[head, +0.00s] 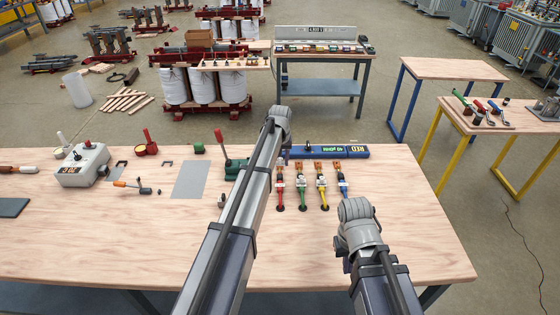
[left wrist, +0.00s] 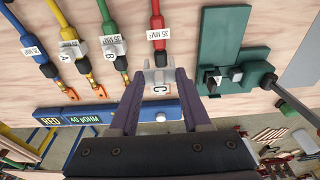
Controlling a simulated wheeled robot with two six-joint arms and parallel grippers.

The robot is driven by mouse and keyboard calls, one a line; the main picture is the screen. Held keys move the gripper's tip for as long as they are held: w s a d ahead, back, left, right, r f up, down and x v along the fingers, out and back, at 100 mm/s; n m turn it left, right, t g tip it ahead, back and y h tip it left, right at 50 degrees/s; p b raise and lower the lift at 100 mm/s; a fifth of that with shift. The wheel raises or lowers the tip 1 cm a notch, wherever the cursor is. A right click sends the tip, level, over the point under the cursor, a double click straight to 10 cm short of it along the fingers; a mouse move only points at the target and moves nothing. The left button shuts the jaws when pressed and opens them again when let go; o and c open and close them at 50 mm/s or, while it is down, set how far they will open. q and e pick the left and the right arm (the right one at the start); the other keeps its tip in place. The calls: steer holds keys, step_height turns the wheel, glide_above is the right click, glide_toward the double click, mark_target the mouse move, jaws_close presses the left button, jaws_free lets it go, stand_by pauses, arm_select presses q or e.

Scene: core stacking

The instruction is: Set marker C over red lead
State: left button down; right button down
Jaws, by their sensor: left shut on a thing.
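My left gripper (left wrist: 156,85) is shut on marker C (left wrist: 160,91), a small white clip with a letter C. In the left wrist view it is held in line with the red lead (left wrist: 157,22), near its white label, prongs toward the lead. The red lead (head: 279,187) is leftmost of the row in the head view. I cannot tell whether the clip is around the lead or just above it. Marker A (left wrist: 68,68) is at the yellow lead (left wrist: 66,14), and marker B (left wrist: 121,64) at the green lead (left wrist: 105,10). My right gripper is hidden; only its arm shows.
The blue lead (left wrist: 12,20) is at the row's far end. A blue bar (head: 356,151) lies behind the leads. A green device with a red lever (head: 219,137) stands close left of the red lead. A grey plate (head: 189,180) lies farther left. The table's front right is clear.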

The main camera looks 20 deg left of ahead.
arm_select(q)
steer(key=b, duration=0.6)
glide_above(280, 181)
steer(key=f, duration=0.6)
steer(key=shift+s, duration=0.25)
steer(key=shift+f+b, duration=1.65)
steer(key=shift+b, duration=0.05)
stand_by(0.8)
steer(key=shift+c, duration=1.4)
jaws_free()
step_height(280, 181, up, 8)
steer(key=s+p, duration=0.1)
steer(key=p, duration=0.7)
steer(key=shift+d, duration=0.2)
steer(key=shift+f, duration=0.15)
steer(key=shift+s, duration=0.1)
